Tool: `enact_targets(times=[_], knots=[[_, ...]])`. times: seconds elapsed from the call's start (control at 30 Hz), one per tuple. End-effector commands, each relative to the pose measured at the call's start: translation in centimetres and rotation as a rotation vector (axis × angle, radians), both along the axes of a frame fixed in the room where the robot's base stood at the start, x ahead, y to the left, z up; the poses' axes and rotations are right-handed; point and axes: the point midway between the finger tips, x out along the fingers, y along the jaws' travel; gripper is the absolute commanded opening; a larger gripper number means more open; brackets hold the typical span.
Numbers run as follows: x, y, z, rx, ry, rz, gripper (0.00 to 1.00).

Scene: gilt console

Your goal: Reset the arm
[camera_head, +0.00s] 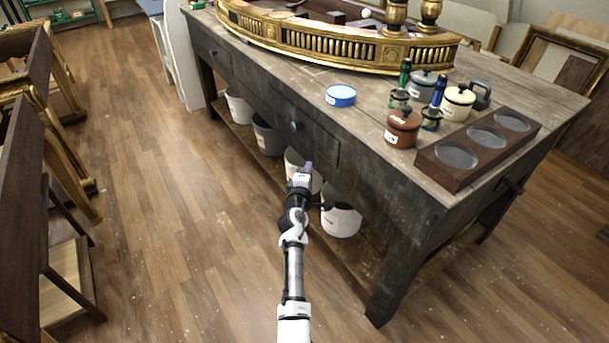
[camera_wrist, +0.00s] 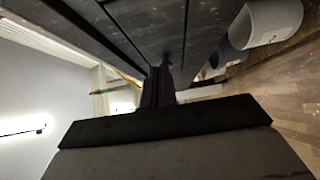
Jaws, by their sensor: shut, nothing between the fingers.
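My arm reaches forward from the bottom of the head view, with white and black links. My gripper (camera_head: 308,167) is in front of the workbench's long side, below the tabletop and near the drawer front with a round knob (camera_head: 295,127). Nothing shows in its fingers. In the wrist view my gripper (camera_wrist: 158,82) shows as dark fingers close together, with the dark bench side above them. Whether the fingers touch the bench cannot be told.
The dark wooden workbench (camera_head: 410,193) carries a gilt curved piece (camera_head: 330,45), a blue-rimmed tin (camera_head: 340,95), several lidded pots and a wooden holder (camera_head: 480,148) with round recesses. Buckets (camera_head: 341,220) stand on its lower shelf. Frames lean at left; the floor (camera_head: 190,220) between is clear.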

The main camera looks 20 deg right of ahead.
Motion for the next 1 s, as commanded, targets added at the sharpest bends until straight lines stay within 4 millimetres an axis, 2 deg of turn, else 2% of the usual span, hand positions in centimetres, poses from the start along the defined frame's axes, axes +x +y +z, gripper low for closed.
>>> enact_targets(times=[0.1,0.23,0.47,0.57,0.67,0.8,0.87,1.0], knots=[[-1.5,0.8,-0.1,0.0,0.001,0.001,0.0],[-2.3,1.3,-0.1,0.0,0.0,0.002,0.0],[-2.6,1.7,0.1,0.0,-0.003,0.006,0.0],[-1.8,3.8,2.0,0.021,-0.047,0.047,0.0],[-0.7,8.0,5.5,0.068,-0.131,0.132,0.0],[0.1,16.3,12.3,0.169,-0.284,0.304,0.0],[-0.2,19.9,15.1,0.219,-0.346,0.384,0.0],[-2.2,28.2,21.8,0.346,-0.482,0.578,0.0]])
